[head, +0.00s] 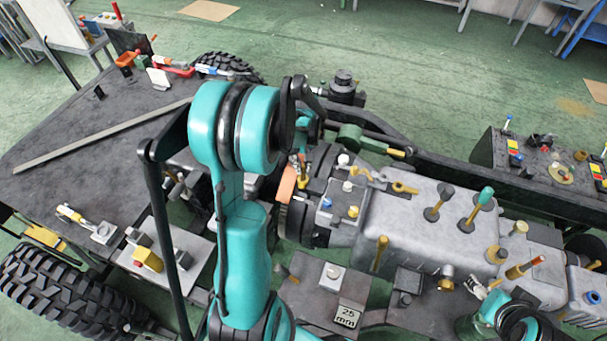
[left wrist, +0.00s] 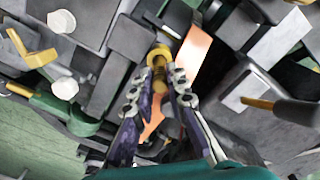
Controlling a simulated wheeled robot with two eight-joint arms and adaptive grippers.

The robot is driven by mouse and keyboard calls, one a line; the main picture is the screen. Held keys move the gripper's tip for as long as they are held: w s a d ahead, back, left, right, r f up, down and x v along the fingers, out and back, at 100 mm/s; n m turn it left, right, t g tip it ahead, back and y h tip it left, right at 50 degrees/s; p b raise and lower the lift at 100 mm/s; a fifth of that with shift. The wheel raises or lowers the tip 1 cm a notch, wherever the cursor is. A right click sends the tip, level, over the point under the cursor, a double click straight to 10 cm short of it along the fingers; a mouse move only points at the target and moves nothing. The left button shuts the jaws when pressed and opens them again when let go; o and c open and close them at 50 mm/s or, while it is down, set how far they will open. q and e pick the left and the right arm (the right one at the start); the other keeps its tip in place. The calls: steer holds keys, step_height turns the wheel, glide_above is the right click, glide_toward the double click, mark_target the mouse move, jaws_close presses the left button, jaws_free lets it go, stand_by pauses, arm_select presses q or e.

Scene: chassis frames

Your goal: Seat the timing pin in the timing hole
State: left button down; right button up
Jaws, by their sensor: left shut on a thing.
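The timing pin appears to be the yellow, round-headed piece (left wrist: 160,56) between my left fingertips in the left wrist view. My left gripper (left wrist: 163,82) is shut on it, with the head showing just beyond the tips. In the head view my left gripper (head: 301,158) is small and partly hidden behind my own arm, above the left end of the grey engine block (head: 420,218). I cannot make out the timing hole, nor whether the pin touches anything. My right gripper (head: 477,288) is low at the right, its jaws too small to read.
An orange plate (left wrist: 196,55) stands close beside the left fingers; it also shows in the head view (head: 287,183). Yellow and grey handles (head: 440,200) and a teal-topped one (head: 481,198) rise from the block. A block marked "25 mm" (head: 347,316) lies in front.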

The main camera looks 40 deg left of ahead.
mark_target(303, 173)
arm_select(q)
steer(key=shift+f+b, duration=0.3)
steer(key=shift+f, duration=1.5)
steer(key=shift+f, duration=0.1)
steer(key=c, duration=1.9)
jaws_free()
steer(key=shift+f, duration=0.1)
steer(key=o, duration=0.4)
steer(key=shift+r, duration=0.2)
